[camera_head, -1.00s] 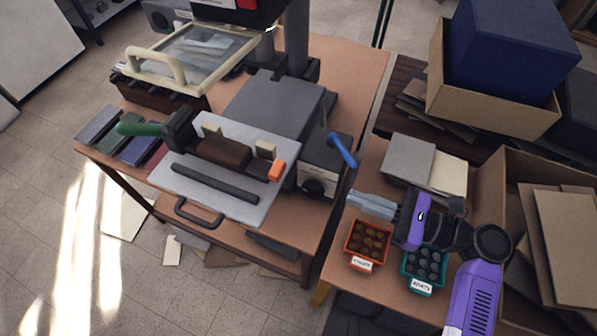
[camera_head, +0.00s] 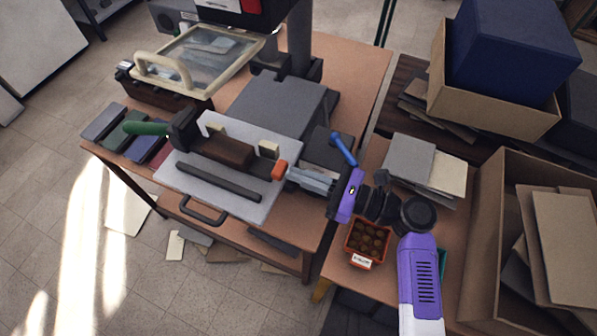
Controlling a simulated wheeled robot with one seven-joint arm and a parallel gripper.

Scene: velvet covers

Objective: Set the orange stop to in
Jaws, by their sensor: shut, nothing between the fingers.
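The orange stop (camera_head: 279,170) is a small orange block at the right end of the light grey plate (camera_head: 228,206) on the press table. My gripper (camera_head: 291,174) is shut and empty. Its grey fingers reach left from the purple wrist, and the fingertips are at or just right of the orange stop. I cannot tell whether they touch it. The fingers and wrist partly hide the grey box with the dial to the right of the plate.
An orange bin (camera_head: 353,240) sits on the right table. Cardboard boxes fill the far right.

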